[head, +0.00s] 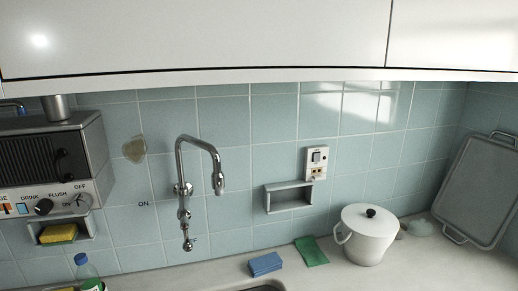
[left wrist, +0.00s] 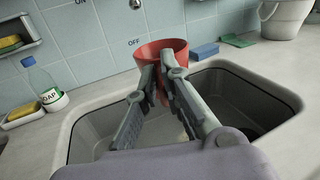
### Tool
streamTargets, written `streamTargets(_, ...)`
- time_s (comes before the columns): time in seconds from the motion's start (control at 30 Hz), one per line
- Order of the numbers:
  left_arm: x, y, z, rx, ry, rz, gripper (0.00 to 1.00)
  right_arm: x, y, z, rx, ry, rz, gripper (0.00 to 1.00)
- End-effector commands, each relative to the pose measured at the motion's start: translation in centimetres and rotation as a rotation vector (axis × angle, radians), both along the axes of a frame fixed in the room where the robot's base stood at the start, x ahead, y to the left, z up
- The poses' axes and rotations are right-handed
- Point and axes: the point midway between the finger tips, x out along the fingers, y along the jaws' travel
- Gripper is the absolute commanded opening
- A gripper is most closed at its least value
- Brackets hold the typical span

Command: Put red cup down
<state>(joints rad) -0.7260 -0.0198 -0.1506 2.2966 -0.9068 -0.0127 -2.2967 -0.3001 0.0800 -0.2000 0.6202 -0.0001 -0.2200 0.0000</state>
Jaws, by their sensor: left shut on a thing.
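The red cup (left wrist: 160,53) shows in the left wrist view, with its open rim facing up. My left gripper (left wrist: 161,82) is shut on the cup, its two fingers around the cup's lower part and hiding some of it. The cup is in front of the tiled wall, and in the picture it overlaps the far rim of the sink (left wrist: 240,70). I cannot tell its exact height above the sink or counter. Neither gripper nor the cup shows in the head view.
A soap bottle (left wrist: 42,84) and a tray with a sponge (left wrist: 22,113) stand left of the sink. A tap (head: 185,190) juts from the wall.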

Motion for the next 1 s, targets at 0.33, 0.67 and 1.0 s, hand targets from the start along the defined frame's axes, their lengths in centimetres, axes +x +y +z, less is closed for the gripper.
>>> streamTargets(0.33, -1.4, 2.8, 2.9, 0.005, -0.004, 0.092, 0.0, 0.0, 0.0, 0.0, 0.0, 0.0, 0.0, 0.4)
streamTargets(0.67, -1.4, 2.7, 2.9, 0.006, -0.004, 0.089, 0.0, 0.0, 0.0, 0.0, 0.0, 0.0, 0.0, 0.4)
streamTargets(1.0, -1.4, 2.7, 2.9, 0.004, -0.005, 0.09, 0.0, 0.0, 0.0, 0.0, 0.0, 0.0, 0.0, 0.4)
